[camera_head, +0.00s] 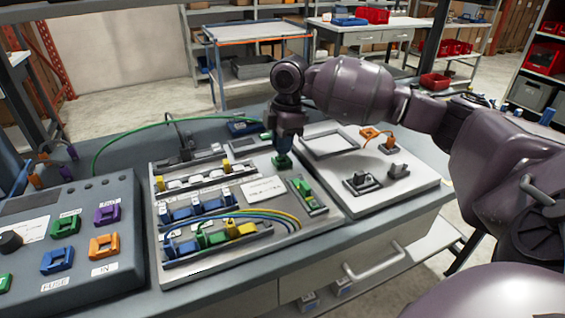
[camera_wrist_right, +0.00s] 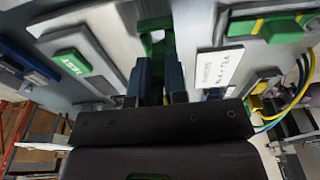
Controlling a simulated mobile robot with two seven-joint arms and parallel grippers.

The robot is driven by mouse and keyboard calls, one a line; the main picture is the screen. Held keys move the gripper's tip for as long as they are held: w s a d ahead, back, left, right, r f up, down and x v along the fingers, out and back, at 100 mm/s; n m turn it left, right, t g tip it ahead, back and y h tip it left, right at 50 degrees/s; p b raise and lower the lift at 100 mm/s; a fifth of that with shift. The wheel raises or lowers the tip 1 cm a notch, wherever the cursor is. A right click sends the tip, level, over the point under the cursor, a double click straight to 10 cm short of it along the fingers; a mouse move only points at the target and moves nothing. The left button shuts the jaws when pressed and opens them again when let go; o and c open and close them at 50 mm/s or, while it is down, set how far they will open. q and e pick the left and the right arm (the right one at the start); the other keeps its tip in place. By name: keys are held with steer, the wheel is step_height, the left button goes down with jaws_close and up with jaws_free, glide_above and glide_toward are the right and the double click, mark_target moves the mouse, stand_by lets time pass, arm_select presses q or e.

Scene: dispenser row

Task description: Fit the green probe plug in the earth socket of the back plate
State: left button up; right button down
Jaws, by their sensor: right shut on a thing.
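My right gripper (camera_head: 284,150) points down over the upper right of the back plate (camera_head: 230,270), its dark blue fingers closed. A green piece shows at and below its fingertips, which I take as the green probe plug (camera_head: 282,161). In the right wrist view the two fingers (camera_wrist_right: 160,72) stand close together with green between and beyond them. A green cable (camera_head: 140,135) arcs from the left towards the gripper. I cannot tell the plug from the earth socket there, nor whether they touch. My left gripper is not in view.
The back plate carries rows of blue, green and yellow terminals (camera_head: 205,238) with looped wires. A dark panel (camera_head: 80,270) with coloured sockets stands left. A light board (camera_head: 400,180) with dark fittings lies right. A blue device (camera_head: 244,128) sits behind the plate.

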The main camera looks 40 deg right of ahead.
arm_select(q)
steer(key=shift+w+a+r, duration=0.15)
arm_select(e)
steer(key=shift+f, duration=0.2)
steer(key=shift+f, duration=0.15)
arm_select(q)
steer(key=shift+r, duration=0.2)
arm_select(e)
steer(key=shift+f, duration=0.2)
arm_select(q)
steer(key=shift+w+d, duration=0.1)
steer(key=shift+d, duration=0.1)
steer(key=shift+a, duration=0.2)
arm_select(e)
steer(key=shift+f, duration=0.55)
arm_select(q)
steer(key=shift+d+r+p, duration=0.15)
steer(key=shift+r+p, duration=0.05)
steer(key=shift+p, duration=0.1)
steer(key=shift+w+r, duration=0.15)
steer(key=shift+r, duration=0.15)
arm_select(e)
steer(key=shift+f, duration=0.1)
stand_by(0.8)
